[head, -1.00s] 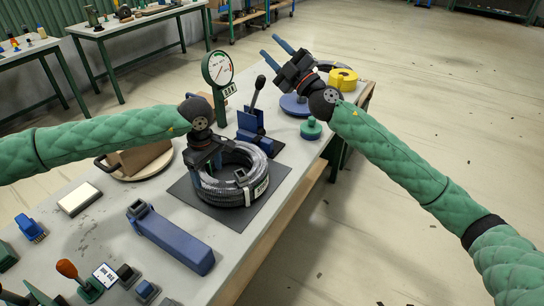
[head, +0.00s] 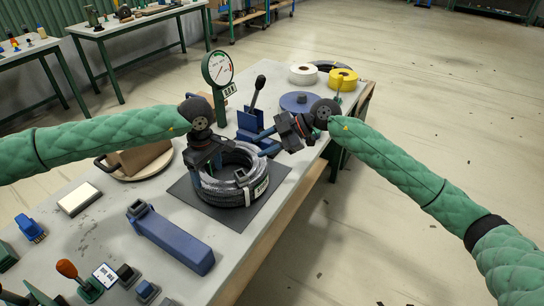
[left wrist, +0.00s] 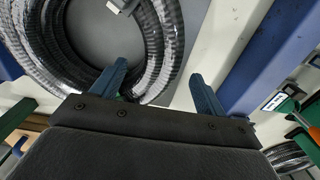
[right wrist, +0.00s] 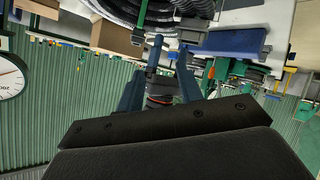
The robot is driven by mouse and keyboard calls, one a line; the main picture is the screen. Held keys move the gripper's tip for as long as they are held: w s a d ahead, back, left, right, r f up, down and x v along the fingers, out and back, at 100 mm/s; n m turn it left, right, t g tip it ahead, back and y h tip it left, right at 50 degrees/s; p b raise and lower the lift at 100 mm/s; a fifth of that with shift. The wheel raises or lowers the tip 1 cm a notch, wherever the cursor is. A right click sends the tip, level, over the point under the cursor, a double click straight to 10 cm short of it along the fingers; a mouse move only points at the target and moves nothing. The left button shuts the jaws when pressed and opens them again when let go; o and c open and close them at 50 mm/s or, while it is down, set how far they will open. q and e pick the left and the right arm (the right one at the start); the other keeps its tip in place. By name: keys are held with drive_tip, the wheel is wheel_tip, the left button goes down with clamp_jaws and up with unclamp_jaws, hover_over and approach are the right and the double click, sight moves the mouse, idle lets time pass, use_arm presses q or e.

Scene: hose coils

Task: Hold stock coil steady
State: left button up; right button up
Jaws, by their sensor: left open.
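The stock coil (head: 232,192), a ring of black-grey hose with light ties, lies flat on a dark mat (head: 268,205) on the bench. My left gripper (head: 207,178) is over the coil's left rear side, fingers pointing down. In the left wrist view, its open fingers (left wrist: 158,88) stand apart on either side of the coil's (left wrist: 162,45) wall, one toward the hole and one outside; contact cannot be told. My right gripper (head: 266,141) is open and empty, behind and right of the coil, its fingers pointing left toward it. Part of the coil shows in the right wrist view (right wrist: 125,10).
A dial gauge (head: 218,75) and a blue lever device (head: 251,115) stand behind the coil. A blue block (head: 175,240) lies in front. A round board with a brown block (head: 145,160) is left. Blue, white (head: 303,74) and yellow (head: 343,79) rolls are at the far end.

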sight(210, 182)
use_arm(q)
drive_tip(key=shift+f, duration=3.95)
use_arm(e)
drive_tip(key=shift+s+d+f+m+g+h, duration=0.5)
drive_tip(key=shift+s+f+m, duration=0.2)
drive_tip(key=shift+m, duration=0.2)
drive_tip(key=shift+s+d+f+m+g+h, duration=0.45)
drive_tip(key=shift+s+f+m+h, duration=0.15)
drive_tip(key=shift+m, duration=0.3)
use_arm(q)
clamp_jaws()
drive_tip(key=shift+r, duration=0.1)
use_arm(e)
drive_tip(key=shift+o, duration=0.2)
